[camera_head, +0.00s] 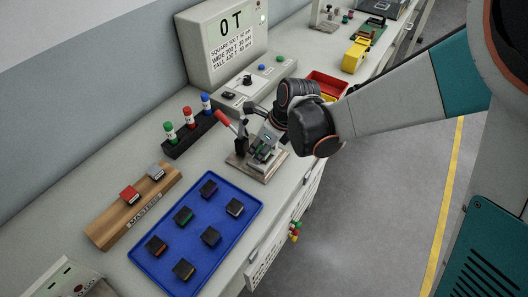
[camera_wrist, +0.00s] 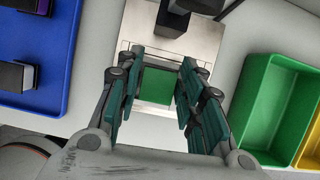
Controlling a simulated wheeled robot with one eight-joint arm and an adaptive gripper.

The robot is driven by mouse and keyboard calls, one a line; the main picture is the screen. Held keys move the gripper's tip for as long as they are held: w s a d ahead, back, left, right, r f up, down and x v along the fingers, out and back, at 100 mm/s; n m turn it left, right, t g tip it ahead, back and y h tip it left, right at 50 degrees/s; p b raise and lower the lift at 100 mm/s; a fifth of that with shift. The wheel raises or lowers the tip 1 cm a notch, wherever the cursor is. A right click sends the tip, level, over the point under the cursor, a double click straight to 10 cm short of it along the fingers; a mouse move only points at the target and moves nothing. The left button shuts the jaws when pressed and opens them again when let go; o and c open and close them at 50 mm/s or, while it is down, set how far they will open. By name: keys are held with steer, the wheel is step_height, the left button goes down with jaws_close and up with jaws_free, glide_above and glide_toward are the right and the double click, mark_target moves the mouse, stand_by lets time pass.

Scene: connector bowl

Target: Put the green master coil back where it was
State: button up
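The green master coil (camera_wrist: 156,88) shows as a green-topped block over the metal plate of the test fixture (camera_wrist: 205,40), between the fingers of my gripper (camera_wrist: 160,72). In the head view my gripper (camera_head: 262,146) reaches down at the fixture (camera_head: 240,163) and mostly hides the coil. The fingers stand close on both sides of it; whether they press on it I cannot tell. The wooden MASTERS block (camera_head: 120,222) holds a red-topped coil (camera_head: 130,194) and a grey-topped coil (camera_head: 156,171). Its near left end is bare.
A blue tray (camera_head: 222,180) with several dark coils lies in front of the MASTERS block. A rack with green, red and blue markers (camera_head: 190,137) stands behind. A red-handled lever (camera_head: 224,117) rises beside the fixture. A green bin (camera_wrist: 270,100) is right in the wrist view.

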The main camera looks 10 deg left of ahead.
steer(key=c, duration=0.8)
